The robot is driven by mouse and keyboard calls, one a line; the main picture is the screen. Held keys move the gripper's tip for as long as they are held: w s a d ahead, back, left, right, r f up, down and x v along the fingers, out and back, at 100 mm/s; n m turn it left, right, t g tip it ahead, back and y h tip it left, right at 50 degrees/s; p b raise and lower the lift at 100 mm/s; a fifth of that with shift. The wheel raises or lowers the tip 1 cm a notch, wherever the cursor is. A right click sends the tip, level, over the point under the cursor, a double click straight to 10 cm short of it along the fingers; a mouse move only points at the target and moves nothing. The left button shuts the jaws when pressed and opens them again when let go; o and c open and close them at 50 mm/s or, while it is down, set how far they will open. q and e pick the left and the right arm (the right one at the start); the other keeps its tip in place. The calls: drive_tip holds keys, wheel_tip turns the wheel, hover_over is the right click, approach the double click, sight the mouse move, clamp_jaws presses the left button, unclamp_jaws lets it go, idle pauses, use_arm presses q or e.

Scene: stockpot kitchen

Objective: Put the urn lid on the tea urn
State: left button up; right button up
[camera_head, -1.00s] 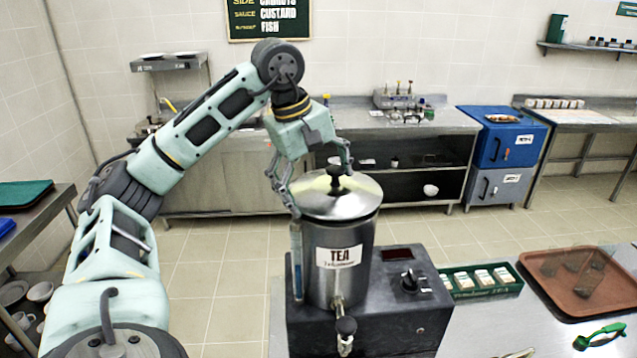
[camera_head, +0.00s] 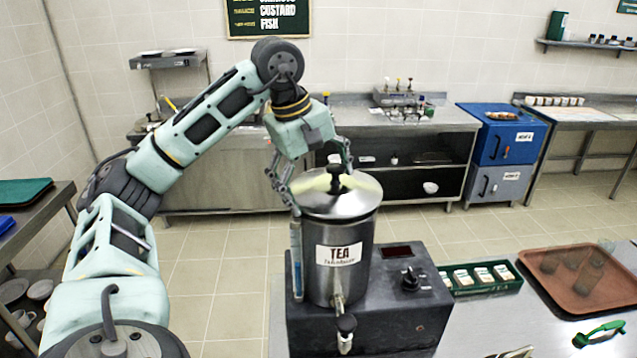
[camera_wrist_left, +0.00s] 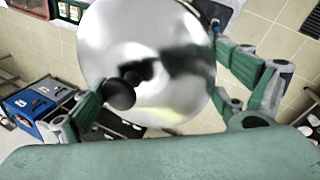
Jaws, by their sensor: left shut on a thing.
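The tea urn (camera_head: 325,275) is a steel cylinder labelled TEA, standing on a dark base with a tap in front. The urn lid (camera_head: 340,205), a shiny disc with a black knob, is level at the urn's mouth. I cannot tell whether a small gap remains under it. My left gripper (camera_head: 318,178) reaches down from above with its fingers on opposite sides of the lid, shut on it. In the left wrist view the lid (camera_wrist_left: 165,35) fills the middle between the fingers, hiding the urn's mouth. My right gripper is not in view.
On the counter right of the urn are a green box of small packets (camera_head: 484,290), a brown tray (camera_head: 545,290) with see-through tumblers, and a green-handled utensil (camera_head: 600,333). A blue cabinet (camera_head: 490,140) and steel counters stand along the back wall. Floor lies between.

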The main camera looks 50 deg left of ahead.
use_arm(q)
drive_tip(key=shift+f, duration=0.5)
idle(0.5)
drive_tip(key=o, duration=1)
drive_tip(key=v, duration=0.5)
drive_tip(key=shift+r, duration=0.25)
drive_tip(key=shift+v, duration=3.25)
drive_tip(key=shift+s, duration=0.1)
